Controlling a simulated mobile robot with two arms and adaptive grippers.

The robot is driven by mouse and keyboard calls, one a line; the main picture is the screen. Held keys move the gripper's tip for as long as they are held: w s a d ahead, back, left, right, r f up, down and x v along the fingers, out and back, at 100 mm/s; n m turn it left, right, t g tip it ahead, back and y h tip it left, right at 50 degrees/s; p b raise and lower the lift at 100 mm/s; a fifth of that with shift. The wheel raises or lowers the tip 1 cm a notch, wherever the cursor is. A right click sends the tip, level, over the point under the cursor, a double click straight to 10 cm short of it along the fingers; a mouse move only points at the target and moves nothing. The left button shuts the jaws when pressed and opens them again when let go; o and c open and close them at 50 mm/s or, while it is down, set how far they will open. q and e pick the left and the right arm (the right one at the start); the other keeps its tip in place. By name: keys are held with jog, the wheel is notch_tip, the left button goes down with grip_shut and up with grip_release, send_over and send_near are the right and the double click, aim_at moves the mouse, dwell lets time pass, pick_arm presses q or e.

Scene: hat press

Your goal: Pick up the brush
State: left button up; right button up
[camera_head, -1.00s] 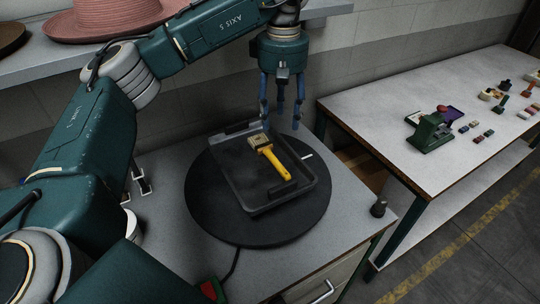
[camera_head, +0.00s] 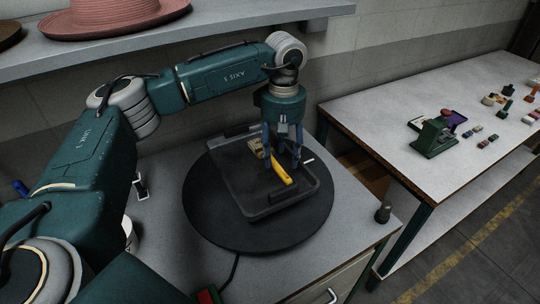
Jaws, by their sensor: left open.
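The brush has a yellow handle (camera_head: 281,172) and a pale head. It lies in a dark tray (camera_head: 250,207) on a round black plate (camera_head: 225,232). My left gripper (camera_head: 283,162) is open and points down over the tray, with its blue fingers at the brush. The fingers hide part of the brush, between the head and the handle. I cannot tell whether they touch it. My right gripper is not in view.
A pink hat (camera_head: 120,18) sits on the shelf (camera_head: 230,30) at the back left. A small dark cylinder (camera_head: 383,213) stands at the workbench's right edge. A second table (camera_head: 400,95) at the right holds a green device (camera_head: 433,137) and several small items.

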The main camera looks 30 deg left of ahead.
aim_at(281, 166)
pick_arm(q)
jog(key=shift+f+p, duration=0.5)
jog(key=shift+f, duration=1.25)
grip_shut()
